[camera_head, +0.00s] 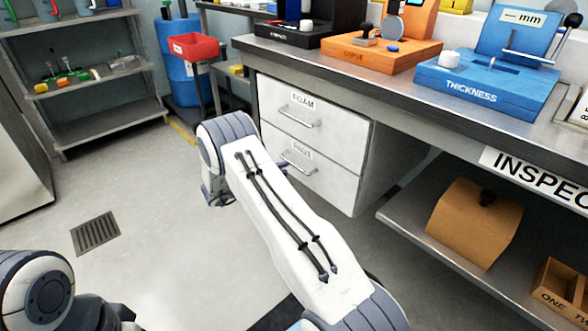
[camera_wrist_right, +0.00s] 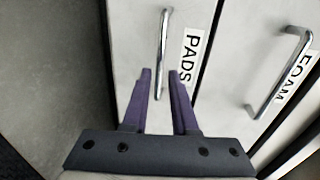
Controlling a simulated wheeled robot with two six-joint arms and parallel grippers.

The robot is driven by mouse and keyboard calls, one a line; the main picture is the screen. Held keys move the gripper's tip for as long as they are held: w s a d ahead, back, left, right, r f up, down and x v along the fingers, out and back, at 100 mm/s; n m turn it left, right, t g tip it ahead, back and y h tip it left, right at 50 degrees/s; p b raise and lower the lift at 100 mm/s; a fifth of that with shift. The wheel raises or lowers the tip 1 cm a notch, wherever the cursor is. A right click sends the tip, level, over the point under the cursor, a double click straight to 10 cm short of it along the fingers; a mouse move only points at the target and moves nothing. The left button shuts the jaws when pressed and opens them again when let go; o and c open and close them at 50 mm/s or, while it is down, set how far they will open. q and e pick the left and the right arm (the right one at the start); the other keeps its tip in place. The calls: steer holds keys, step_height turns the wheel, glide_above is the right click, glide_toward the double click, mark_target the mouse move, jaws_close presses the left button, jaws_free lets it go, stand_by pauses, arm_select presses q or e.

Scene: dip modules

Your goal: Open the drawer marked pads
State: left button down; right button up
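The white drawer marked PADS (camera_head: 310,178) is the lower of two drawers under the bench and looks shut. Its metal bar handle (camera_head: 298,163) is partly behind my right arm. In the right wrist view the PADS label (camera_wrist_right: 187,58) lies beside the handle (camera_wrist_right: 163,50). My right gripper (camera_wrist_right: 159,75) is open, its two purple fingers one on each side of the handle's near end; I cannot tell whether they touch it. In the head view only a bit of purple finger (camera_head: 283,165) shows past my wrist. My left gripper is out of view.
The FOAM drawer (camera_head: 335,128) is directly above, with its own handle (camera_head: 300,119). The bench top (camera_head: 345,58) carries blue, orange and black stations. An open lower shelf (camera_head: 410,224) holds a brown box (camera_head: 470,235). The floor (camera_head: 165,245) to the left is clear.

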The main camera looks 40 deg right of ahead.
mark_target(294, 165)
steer(key=b+x, duration=0.1)
steer(key=x, duration=0.5)
jaws_close()
stand_by(1.3)
